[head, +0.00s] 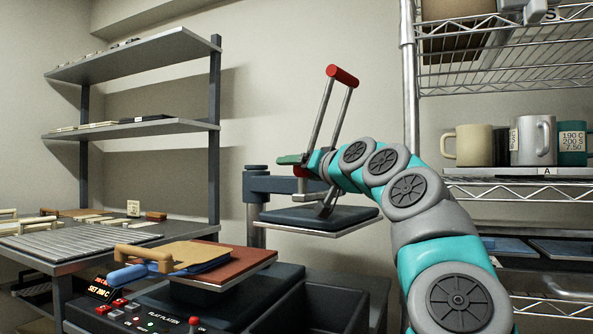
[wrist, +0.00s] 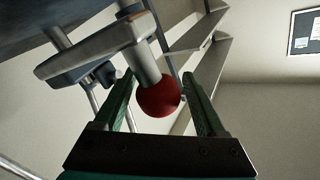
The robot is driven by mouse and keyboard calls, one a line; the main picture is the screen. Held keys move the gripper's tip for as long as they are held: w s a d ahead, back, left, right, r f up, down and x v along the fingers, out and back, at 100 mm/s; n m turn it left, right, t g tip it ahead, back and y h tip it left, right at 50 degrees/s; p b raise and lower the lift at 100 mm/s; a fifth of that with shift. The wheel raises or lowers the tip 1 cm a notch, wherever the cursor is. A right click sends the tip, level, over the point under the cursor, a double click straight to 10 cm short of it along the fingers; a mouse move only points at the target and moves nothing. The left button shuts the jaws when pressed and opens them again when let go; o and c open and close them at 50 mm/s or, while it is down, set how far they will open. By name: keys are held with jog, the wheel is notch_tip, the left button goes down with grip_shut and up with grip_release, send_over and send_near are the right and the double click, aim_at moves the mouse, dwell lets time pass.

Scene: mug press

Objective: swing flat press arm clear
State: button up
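The flat press arm (head: 280,185) is a blue-grey beam reaching right from a post (head: 255,215). It carries the dark upper platen (head: 320,220), which hangs level, raised and to the right of the lower bed. Two rods rise from it to a red grip (head: 341,76). My gripper (head: 298,161) is at the beam. In the wrist view, a red ball knob (wrist: 158,97) on a grey stem sits between my green fingers (wrist: 157,85). The fingers look apart with gaps beside the knob. Exact contact is hard to tell.
The lower bed (head: 255,262) has a red-brown pad with a tan handled piece (head: 185,256) and blue material on it. The control panel (head: 140,318) is in front. A side table (head: 75,243) is left. A wire rack with mugs (head: 533,140) stands right.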

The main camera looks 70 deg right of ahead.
jog(key=shift+o, duration=0.4)
jog(key=shift+f, duration=0.1)
jog(key=v, duration=0.7)
jog(key=shift+s+a, duration=0.25)
jog(key=shift+s, duration=0.05)
